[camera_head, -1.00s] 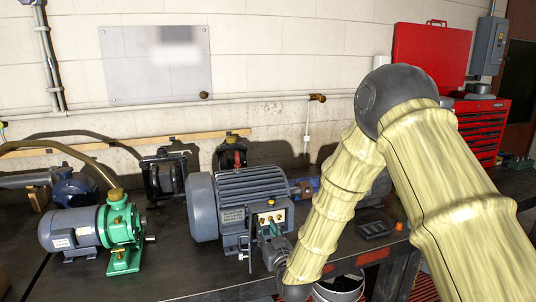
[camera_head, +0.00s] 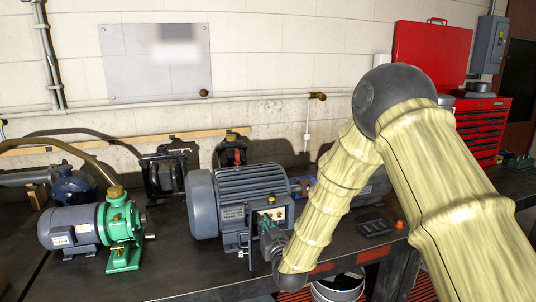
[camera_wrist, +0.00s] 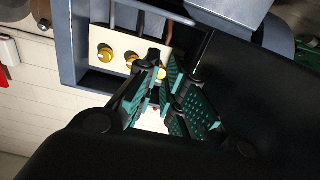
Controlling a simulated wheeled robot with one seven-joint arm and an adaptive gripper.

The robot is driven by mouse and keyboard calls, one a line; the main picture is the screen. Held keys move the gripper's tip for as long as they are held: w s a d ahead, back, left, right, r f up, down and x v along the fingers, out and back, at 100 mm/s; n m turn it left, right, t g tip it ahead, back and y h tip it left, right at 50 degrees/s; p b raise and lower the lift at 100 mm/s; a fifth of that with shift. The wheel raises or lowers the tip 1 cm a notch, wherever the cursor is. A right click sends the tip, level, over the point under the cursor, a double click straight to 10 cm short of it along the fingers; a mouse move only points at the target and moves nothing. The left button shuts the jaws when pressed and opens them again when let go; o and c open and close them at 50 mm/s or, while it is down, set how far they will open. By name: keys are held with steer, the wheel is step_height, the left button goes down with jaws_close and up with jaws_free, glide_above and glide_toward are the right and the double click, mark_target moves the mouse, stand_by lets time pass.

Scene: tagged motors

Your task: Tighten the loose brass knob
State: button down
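A grey motor (camera_head: 240,190) stands on the bench with an open box on its front side. Inside the box is a pale panel (camera_head: 279,213) with brass knobs. In the wrist view, one brass knob (camera_wrist: 104,53) is at the left, a second brass knob (camera_wrist: 131,61) is beside it, and a third brass knob (camera_wrist: 161,73) shows between my fingertips. My gripper (camera_wrist: 164,76), also in the head view (camera_head: 268,222), has its teal-padded fingers apart around the third knob. Contact with it is not clear. Which knob is loose does not show.
A green pump with a grey motor (camera_head: 120,235) stands left of the grey motor. The box walls (camera_wrist: 72,45) rise close around the panel. The bench front is mostly clear.

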stand_by(0.4)
steer(key=m+b, duration=0.4)
steer(key=m, duration=0.7)
steer(key=shift+f, duration=0.15)
